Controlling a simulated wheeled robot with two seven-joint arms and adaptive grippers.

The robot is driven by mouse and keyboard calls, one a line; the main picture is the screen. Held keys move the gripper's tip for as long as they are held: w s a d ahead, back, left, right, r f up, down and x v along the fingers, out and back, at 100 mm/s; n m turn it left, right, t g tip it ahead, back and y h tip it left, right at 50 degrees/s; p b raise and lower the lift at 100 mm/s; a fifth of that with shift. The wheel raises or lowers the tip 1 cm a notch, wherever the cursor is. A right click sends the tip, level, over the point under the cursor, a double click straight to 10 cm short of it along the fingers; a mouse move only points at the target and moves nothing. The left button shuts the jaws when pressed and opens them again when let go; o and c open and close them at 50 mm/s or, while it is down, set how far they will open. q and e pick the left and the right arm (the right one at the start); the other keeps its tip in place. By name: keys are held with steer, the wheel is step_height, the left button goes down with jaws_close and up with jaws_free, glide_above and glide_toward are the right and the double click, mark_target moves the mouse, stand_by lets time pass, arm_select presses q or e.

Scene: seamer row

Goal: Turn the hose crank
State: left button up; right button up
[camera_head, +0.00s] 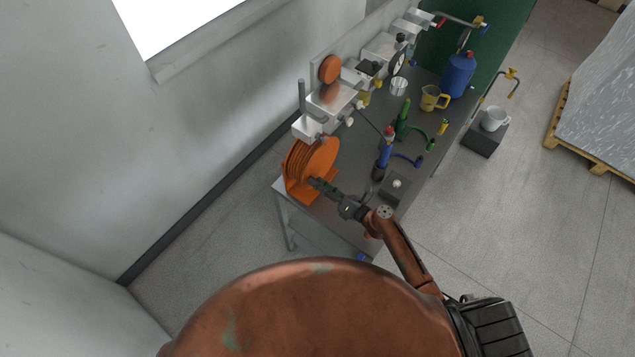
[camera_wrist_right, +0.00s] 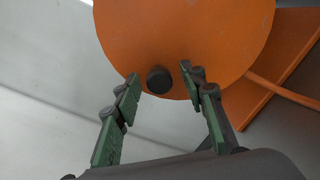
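The orange hose reel (camera_head: 312,165) stands at the near left end of the workbench. In the right wrist view its round orange side disc (camera_wrist_right: 185,35) fills the upper middle. A dark round crank knob (camera_wrist_right: 159,80) sits near the disc's lower edge. My right gripper (camera_head: 315,182) is at the reel's face. In the right wrist view its green-padded fingers (camera_wrist_right: 160,84) are spread apart, with the knob between their tips and a gap on both sides. The knob is hidden by the gripper in the head view. My left gripper is not in view.
The grey workbench (camera_head: 330,215) carries a small box with a light knob (camera_head: 396,184), blue and green hand tools, a yellow mug (camera_head: 433,98) and a blue canister (camera_head: 458,75). Silver wall fittings (camera_head: 330,100) line the back.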

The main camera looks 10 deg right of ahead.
steer(key=v, duration=1.1)
